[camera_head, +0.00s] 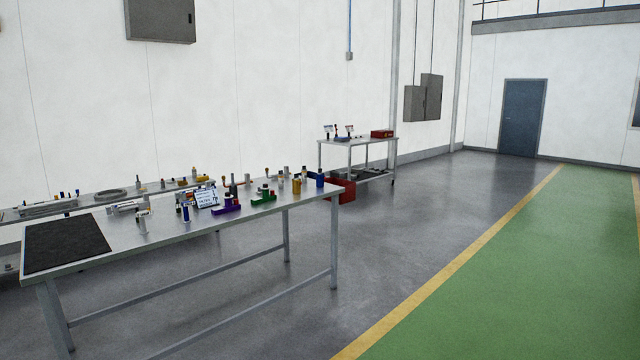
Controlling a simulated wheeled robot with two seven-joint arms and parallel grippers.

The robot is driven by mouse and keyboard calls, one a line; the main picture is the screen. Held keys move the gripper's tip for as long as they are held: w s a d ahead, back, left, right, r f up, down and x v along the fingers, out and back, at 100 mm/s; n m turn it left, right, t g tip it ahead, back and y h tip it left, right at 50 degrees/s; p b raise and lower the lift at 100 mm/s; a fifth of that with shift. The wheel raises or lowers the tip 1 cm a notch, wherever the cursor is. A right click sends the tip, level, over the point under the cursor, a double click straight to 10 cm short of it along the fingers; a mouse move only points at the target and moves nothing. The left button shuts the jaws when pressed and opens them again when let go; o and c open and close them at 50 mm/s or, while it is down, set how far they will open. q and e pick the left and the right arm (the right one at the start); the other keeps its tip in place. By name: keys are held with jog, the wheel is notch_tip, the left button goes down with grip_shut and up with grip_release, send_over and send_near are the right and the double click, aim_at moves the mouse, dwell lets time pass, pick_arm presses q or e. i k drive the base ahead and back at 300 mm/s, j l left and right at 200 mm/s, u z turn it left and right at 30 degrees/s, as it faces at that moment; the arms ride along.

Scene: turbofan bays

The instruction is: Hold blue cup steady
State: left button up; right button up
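A small blue cylinder (320,180), which looks like the blue cup, stands upright near the right end of the long metal table (150,262). It is small in the picture, so I cannot tell whether it is hollow. Nothing is seen touching it. Another blue upright piece (185,212) stands near the middle of the table. Neither of my grippers is in view.
A black mat (66,243) lies on the table's left end. Purple (226,208) and green (263,197) holders and a small sign (207,197) stand on the table. A red box (347,190) is behind its right end. The green floor lane (520,270) is clear.

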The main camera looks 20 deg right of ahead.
aim_at(320, 179)
jog(key=i+l+z, duration=0.4)
jog(key=i+l, duration=0.15)
jog(key=i, duration=1.2)
jog(key=i+z, duration=0.4)
jog(key=i, duration=1.35)
jog(key=i+l+u, duration=0.2)
jog(key=u, duration=0.3)
jog(key=i+l+u, duration=0.2)
jog(key=l+u, duration=0.15)
jog(key=u, duration=0.15)
jog(key=i+l+u, duration=0.1)
jog(key=l, duration=0.35)
jog(key=i+l+u, duration=0.1)
jog(key=i+l, duration=0.15)
jog(key=l, duration=0.2)
jog(key=i+l+u, duration=0.1)
jog(key=l, duration=0.4)
jog(key=i+l+u, duration=0.1)
jog(key=l, duration=0.35)
jog(key=i+l+u, duration=0.1)
jog(key=l, duration=0.4)
jog(key=i+l, duration=0.1)
jog(key=l, duration=0.35)
jog(key=i+l, duration=0.1)
jog(key=l, duration=0.35)
jog(key=i+l, duration=0.1)
jog(key=l, duration=0.4)
